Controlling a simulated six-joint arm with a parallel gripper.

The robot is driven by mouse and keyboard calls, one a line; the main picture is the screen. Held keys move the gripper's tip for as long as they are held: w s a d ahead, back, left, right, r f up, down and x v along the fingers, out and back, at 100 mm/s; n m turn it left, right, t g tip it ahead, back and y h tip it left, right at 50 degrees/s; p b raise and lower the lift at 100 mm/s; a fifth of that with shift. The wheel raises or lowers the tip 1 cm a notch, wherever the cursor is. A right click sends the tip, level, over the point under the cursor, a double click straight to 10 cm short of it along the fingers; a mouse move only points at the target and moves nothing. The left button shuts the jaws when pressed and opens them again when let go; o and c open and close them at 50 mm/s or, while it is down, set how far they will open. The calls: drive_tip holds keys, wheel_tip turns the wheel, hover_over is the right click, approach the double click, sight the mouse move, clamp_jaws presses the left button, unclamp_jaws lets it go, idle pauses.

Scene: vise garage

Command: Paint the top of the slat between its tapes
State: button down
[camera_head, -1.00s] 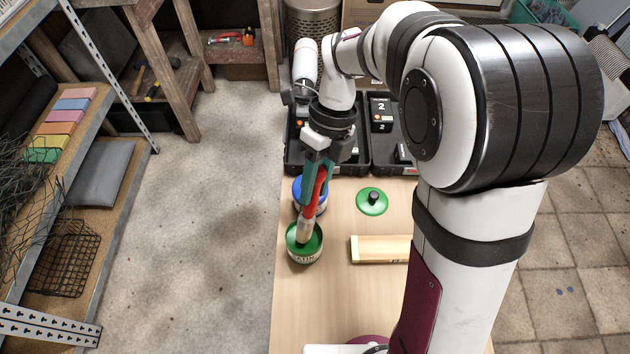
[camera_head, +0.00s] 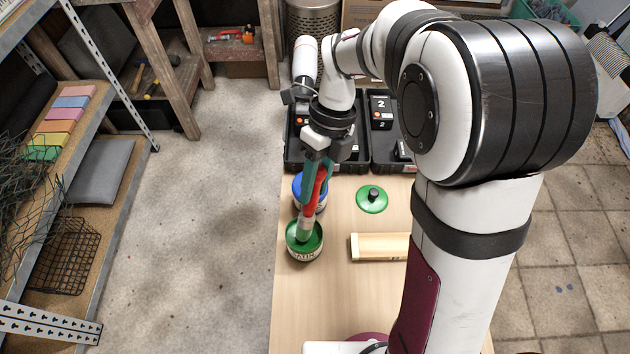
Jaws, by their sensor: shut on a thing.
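My gripper (camera_head: 315,170) is shut on the red handle of a paint brush (camera_head: 312,195). The brush points down, and its bristle end is in the mouth of the green paint tin (camera_head: 304,250), so the bristle tips are hidden. The pale wooden slat (camera_head: 380,247) lies on the bench to the right of the tin. Its right part is hidden behind my arm, and its tapes cannot be made out clearly.
A blue tin (camera_head: 298,188) stands just behind the brush. A green lid with a dark knob (camera_head: 372,200) lies on the bench (camera_head: 330,320). An open black case (camera_head: 352,160) with boxes stands at the back. The bench front is clear.

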drive_tip(key=shift+s+f, duration=0.1)
drive_tip(key=shift+r, duration=3.6)
